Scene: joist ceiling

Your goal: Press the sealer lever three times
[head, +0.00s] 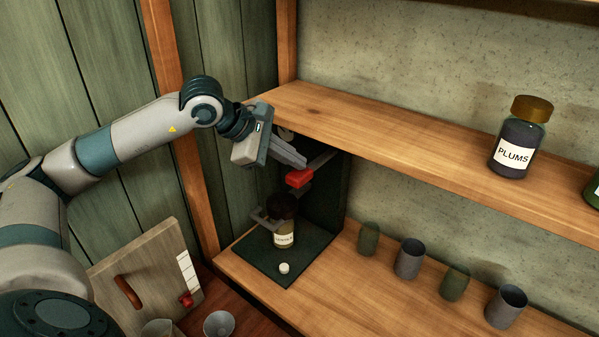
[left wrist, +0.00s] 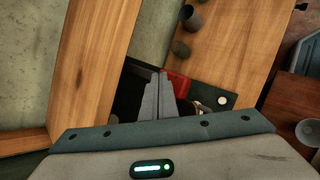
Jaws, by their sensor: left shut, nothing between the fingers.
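The sealer stands on the lower shelf, with a dark green base (head: 262,262) and an upright back panel (head: 331,196). Its lever has a red grip (head: 299,178), which also shows in the left wrist view (left wrist: 177,84). A labelled jar (head: 284,238) with a dark top stands on the base, beside a grey bracket (head: 263,217). A small white knob (head: 284,268) sits at the front of the base. My left gripper (head: 303,163) is shut and empty, its fingertips right above the red grip; I cannot tell whether they touch. My right gripper is out of view.
The upper shelf (head: 390,128) runs close beside my left gripper and bears a plums jar (head: 516,140). Several cups, one grey (head: 409,258), stand along the lower shelf (head: 380,297). A wooden board (head: 150,275) leans at the lower left.

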